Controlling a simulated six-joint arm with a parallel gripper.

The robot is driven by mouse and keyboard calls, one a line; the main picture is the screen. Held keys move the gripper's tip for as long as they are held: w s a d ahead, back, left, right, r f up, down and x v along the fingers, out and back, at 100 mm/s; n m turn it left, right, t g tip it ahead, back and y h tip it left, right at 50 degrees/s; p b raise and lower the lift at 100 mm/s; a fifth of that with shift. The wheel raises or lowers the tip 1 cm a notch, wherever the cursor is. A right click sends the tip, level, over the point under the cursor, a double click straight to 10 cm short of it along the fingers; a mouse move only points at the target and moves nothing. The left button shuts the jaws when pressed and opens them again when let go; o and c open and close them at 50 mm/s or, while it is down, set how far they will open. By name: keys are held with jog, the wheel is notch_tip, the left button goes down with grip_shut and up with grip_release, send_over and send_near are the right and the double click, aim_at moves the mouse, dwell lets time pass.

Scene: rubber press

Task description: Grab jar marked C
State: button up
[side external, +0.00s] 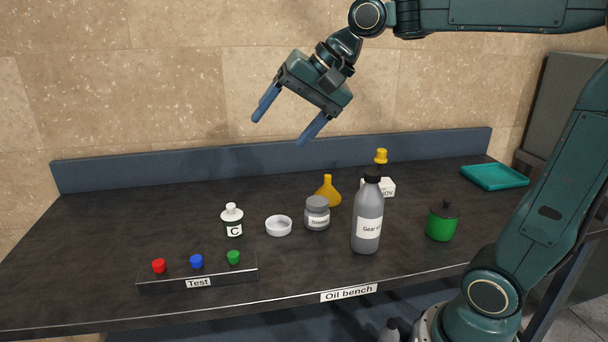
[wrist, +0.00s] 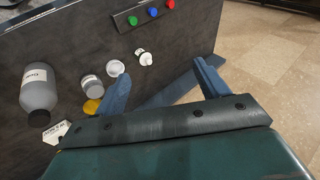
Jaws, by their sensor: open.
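The jar marked C (side external: 232,225) is a small white-topped jar with a black letter C on a white label. It stands upright on the dark bench (side external: 100,230), behind the test strip. In the wrist view the jar (wrist: 144,57) shows beyond the fingers and between their lines, with its label hard to read. My gripper (side external: 285,130) is open and empty, with two blue fingers, high above the bench and behind the jar. In the wrist view my gripper (wrist: 160,82) spans the lower middle. It touches nothing.
A green pot (side external: 442,221) and teal tray (side external: 494,177) are farther right. The test strip (side external: 198,277) has red, blue and green knobs. The bench's left is clear.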

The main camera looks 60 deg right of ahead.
aim_at(224, 225)
jog(key=w+d+f+m+t+y, duration=0.1)
jog(key=w+d+f+m+y, duration=0.3)
jog(key=w+m, duration=0.5)
jog(key=w+d+f+m+y, duration=0.2)
jog(key=w+d+m+y, duration=0.3)
jog(key=w+m, duration=0.4)
jog(key=shift+n+h, duration=0.5)
jog(key=shift+n, duration=0.2)
jog(key=f, duration=1.6)
jog(key=w+f, duration=0.1)
jog(key=f, duration=0.7)
jog(key=shift+d, duration=0.3)
jog(key=shift+x, duration=3.75)
jog(key=c, duration=1.1)
jog(key=shift+r, duration=0.15)
jog(key=shift+c, duration=0.2)
